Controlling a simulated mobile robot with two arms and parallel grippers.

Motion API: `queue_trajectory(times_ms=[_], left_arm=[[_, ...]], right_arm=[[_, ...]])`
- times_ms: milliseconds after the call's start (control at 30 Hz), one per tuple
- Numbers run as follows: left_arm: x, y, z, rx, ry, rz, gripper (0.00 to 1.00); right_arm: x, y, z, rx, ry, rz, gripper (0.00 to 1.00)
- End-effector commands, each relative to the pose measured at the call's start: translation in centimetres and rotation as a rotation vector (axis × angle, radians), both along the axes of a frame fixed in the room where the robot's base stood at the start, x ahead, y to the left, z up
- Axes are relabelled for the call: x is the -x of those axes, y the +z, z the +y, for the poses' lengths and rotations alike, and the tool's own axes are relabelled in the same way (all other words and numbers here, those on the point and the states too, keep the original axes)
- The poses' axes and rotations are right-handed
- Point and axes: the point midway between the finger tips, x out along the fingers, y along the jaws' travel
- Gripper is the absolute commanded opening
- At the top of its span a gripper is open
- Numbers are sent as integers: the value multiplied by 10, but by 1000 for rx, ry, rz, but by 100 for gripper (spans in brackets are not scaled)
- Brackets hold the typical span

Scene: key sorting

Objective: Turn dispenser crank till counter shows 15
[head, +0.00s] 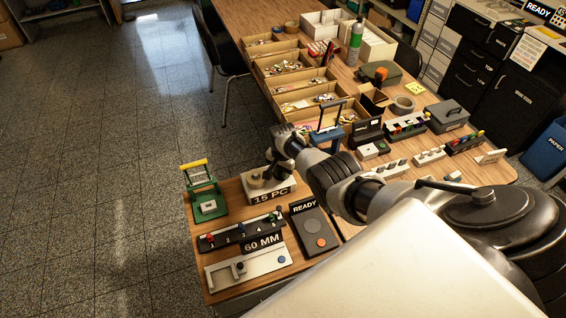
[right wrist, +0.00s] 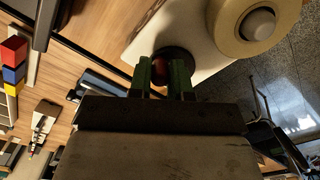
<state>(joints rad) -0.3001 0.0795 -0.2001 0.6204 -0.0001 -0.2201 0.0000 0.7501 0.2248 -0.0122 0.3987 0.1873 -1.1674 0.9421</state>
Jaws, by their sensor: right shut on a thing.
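The dispenser (head: 255,184), a pale box with a round top, stands on the near left part of the wooden table. Its front carries a plate reading "15 PC" (head: 270,197); I cannot tell a separate counter. In the head view my right gripper (head: 284,168) reaches down at the dispenser's right side. In the right wrist view its two green-edged fingers (right wrist: 161,75) are shut on the red crank knob (right wrist: 158,66), over a dark round part. The dispenser's cream round top (right wrist: 240,28) is beside the fingers. Most of the crank is hidden. My left gripper is not in view.
A green stand with a yellow bar (head: 205,192) is left of the dispenser. In front are a black numbered strip (head: 222,238), a "60 MM" gauge (head: 225,268) and a grey "READY" box (head: 316,244). Open trays of keys (head: 305,97) line the table's far left.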

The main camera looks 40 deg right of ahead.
Motion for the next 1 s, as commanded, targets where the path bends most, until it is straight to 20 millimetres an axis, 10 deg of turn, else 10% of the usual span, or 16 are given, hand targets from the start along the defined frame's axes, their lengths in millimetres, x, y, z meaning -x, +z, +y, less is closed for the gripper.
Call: queue_trajectory(times_ms=[100, 133, 300, 667, 1000], left_arm=[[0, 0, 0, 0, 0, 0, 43], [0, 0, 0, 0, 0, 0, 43], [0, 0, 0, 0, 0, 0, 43], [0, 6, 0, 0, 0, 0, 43], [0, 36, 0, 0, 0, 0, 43]], right_arm=[[-2, 2, -1, 2, 1, -6, 0], [-2, 2, -1, 2, 1, -6, 20], [-2, 1, 0, 1, 1, -5, 44], [-1, 8, 0, 0, 2, -2, 44], [-1, 67, 0, 1, 3, -6, 44]])
